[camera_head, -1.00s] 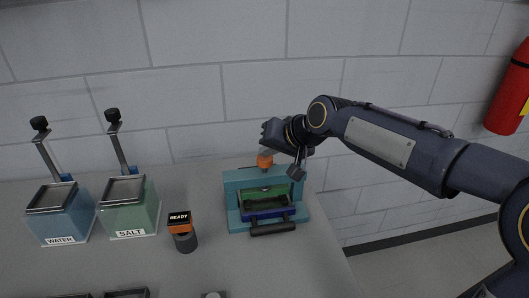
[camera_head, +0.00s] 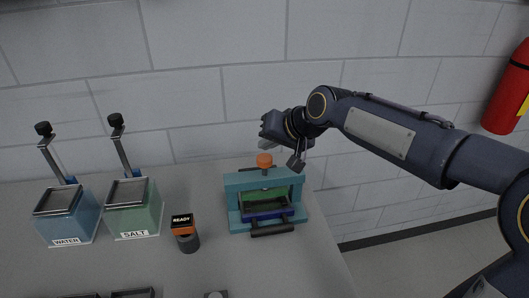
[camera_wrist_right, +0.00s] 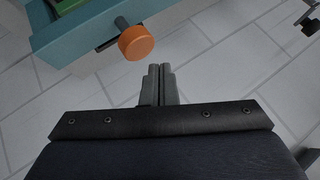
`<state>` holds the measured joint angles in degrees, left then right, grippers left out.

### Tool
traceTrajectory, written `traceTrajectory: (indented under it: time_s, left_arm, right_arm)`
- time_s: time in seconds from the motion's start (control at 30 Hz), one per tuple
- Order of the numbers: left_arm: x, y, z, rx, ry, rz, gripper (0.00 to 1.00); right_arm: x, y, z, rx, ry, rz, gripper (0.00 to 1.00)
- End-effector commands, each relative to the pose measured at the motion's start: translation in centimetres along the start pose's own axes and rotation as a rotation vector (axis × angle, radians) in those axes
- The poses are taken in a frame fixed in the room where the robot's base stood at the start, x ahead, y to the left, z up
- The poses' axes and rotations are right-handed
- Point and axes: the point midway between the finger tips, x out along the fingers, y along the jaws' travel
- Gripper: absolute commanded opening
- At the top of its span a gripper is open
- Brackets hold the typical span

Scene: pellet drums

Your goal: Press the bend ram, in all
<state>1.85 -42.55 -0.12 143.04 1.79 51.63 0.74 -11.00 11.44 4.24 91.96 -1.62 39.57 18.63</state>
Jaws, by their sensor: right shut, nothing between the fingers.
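The bend ram is a teal press frame (camera_head: 236,182) at the middle right of the table, with an orange round knob (camera_head: 264,160) on a short stem above its top bar. A green plate (camera_head: 262,196) and a blue part (camera_head: 264,213) show inside it. My right gripper (camera_head: 263,148) is just above and behind the knob, shut and empty. In the right wrist view the closed fingers (camera_wrist_right: 159,72) are beside the orange knob (camera_wrist_right: 136,42), with a visible gap between them. My left gripper is not in view.
A small device (camera_head: 184,233) with a READY display stands left of the press. Blue WATER (camera_head: 70,222) and green SALT (camera_head: 134,216) bins with levers stand farther left. Dark trays show at the front edge. The wall is close behind.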

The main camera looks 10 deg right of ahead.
Motion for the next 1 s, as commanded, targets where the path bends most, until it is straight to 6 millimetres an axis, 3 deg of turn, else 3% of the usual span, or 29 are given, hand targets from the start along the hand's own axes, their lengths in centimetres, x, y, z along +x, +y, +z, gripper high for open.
traceTrajectory:
  time_s: [0.27, 1.0]
  left_arm:
    - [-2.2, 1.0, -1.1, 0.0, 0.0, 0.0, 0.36]
    - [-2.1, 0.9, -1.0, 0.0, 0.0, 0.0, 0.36]
  right_arm:
    - [-2.1, -1.6, -1.5, -0.001, 0.0, 0.0, 0.0]
    - [-2.1, -1.5, -1.5, 0.0, 0.001, -0.001, 0.0]
